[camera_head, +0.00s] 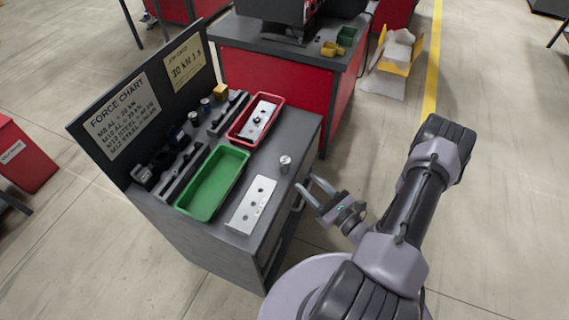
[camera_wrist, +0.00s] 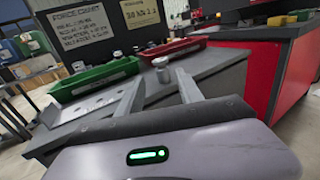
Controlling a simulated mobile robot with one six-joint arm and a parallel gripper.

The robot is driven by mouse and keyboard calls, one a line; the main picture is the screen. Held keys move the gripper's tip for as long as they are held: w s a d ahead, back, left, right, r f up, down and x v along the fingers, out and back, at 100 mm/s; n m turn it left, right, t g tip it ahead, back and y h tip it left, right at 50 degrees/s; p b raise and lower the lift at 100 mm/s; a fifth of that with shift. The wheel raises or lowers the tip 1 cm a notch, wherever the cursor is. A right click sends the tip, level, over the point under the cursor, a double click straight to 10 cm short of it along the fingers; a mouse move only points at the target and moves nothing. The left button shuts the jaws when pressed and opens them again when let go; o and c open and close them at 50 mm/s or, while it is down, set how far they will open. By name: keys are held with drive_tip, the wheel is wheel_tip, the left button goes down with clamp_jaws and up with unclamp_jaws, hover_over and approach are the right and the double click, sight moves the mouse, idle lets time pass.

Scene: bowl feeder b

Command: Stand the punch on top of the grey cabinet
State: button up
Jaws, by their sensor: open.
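A short silver cylinder, which looks like the punch (camera_head: 285,164), stands upright on the top of the grey cabinet (camera_head: 262,217), near its right edge. It also shows in the wrist view as the punch (camera_wrist: 161,70), beyond and between my fingers. My gripper (camera_head: 312,187) is open and empty, just off the cabinet's right edge, with its fingers pointing toward the punch. In the wrist view my gripper (camera_wrist: 160,80) has its two fingers spread, and the punch appears apart from them. Nothing hides the punch.
A white plate with holes (camera_head: 251,204), a green tray (camera_head: 212,182) and a red tray (camera_head: 256,119) lie on the cabinet top. Dark racks with small parts and a force chart board (camera_head: 123,112) stand behind. A red workbench (camera_head: 278,84) stands at the back. Floor on the right is open.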

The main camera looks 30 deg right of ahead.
sight(288, 165)
drive_tip(key=w, duration=0.3)
drive_tip(key=w+a+b, duration=0.1)
drive_tip(key=w, duration=0.2)
drive_tip(key=w+a, duration=0.1)
drive_tip(key=w, duration=0.2)
drive_tip(key=shift+b, duration=0.3)
drive_tip(key=w, duration=0.1)
drive_tip(key=w+b, duration=0.1)
drive_tip(key=w, duration=0.3)
drive_tip(key=shift+w+a+f+b, duration=0.15)
drive_tip(key=shift+w+a+b, duration=0.05)
drive_tip(key=shift+a+b, duration=0.2)
clamp_jaws()
